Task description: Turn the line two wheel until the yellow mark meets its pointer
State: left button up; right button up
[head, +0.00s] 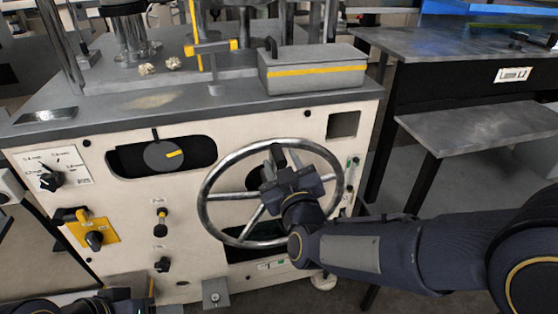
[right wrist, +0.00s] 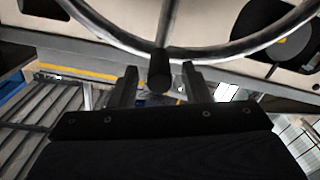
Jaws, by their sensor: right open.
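The grey metal handwheel (head: 214,170) stands on the cream front of the machine, with a dark knob (right wrist: 159,72) near its rim. The grey dial (head: 158,157) sits in a dark slot up and left of the wheel. Its yellow mark (head: 174,154) points right, well clockwise of the black pointer (head: 155,134) above the dial. My right gripper (head: 279,166) is at the upper part of the wheel. In the right wrist view its open fingers (right wrist: 159,88) stand either side of the knob, with gaps showing. My left gripper is only partly visible at the bottom left (head: 120,301); its fingers are unclear.
A scale knob (head: 51,181), a yellow switch plate (head: 95,233) and small black knobs (head: 161,222) are on the panel's left. A grey box with a yellow stripe (head: 313,70) stands on the machine top. A grey bench (head: 460,42) stands at the right.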

jog(key=shift+x, duration=1.4)
grip_shut()
